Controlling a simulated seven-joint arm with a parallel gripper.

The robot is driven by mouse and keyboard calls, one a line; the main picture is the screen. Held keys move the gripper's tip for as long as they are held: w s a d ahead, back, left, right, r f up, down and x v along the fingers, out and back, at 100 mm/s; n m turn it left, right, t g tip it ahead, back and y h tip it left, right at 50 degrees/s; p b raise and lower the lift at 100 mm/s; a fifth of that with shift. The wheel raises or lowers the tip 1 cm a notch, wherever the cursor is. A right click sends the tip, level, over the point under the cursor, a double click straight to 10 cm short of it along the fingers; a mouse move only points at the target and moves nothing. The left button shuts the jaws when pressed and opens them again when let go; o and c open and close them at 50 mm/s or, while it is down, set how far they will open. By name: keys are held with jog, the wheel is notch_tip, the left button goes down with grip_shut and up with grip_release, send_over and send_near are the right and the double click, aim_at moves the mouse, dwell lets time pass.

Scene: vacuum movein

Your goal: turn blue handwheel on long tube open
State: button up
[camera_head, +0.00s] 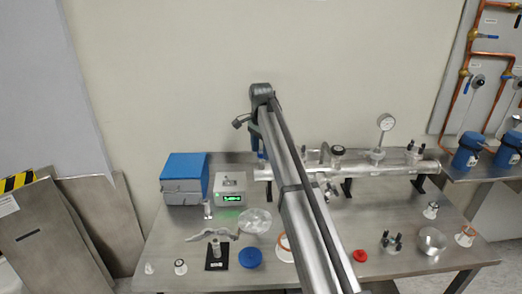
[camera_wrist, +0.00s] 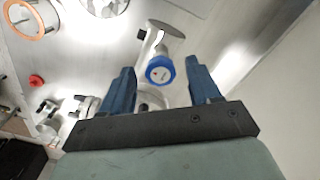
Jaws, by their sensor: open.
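The blue handwheel (camera_wrist: 160,70) faces the camera in the wrist view, on the end of a silver tube fitting. My gripper (camera_wrist: 157,66) is open, with one blue finger to each side of the handwheel in the picture. Gaps show between both fingers and the wheel, and I cannot tell if the wheel is deep between them. In the head view the long metal tube (camera_head: 386,170) lies across the back of the table on dark supports. My arm crosses in front of its left part, and I cannot make out the handwheel there.
A pressure gauge (camera_head: 386,122) and a black knob (camera_head: 338,150) stand up from the tube. A grey box with a green display (camera_head: 231,190) and a blue-lidded box (camera_head: 184,179) stand left. Several small parts, including a blue disc (camera_head: 250,258), lie in front on the table.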

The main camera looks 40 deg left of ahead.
jog(key=shift+f, duration=0.2)
jog(key=shift+c, duration=0.4)
jog(key=c, duration=1)
jog(key=shift+o, duration=0.2)
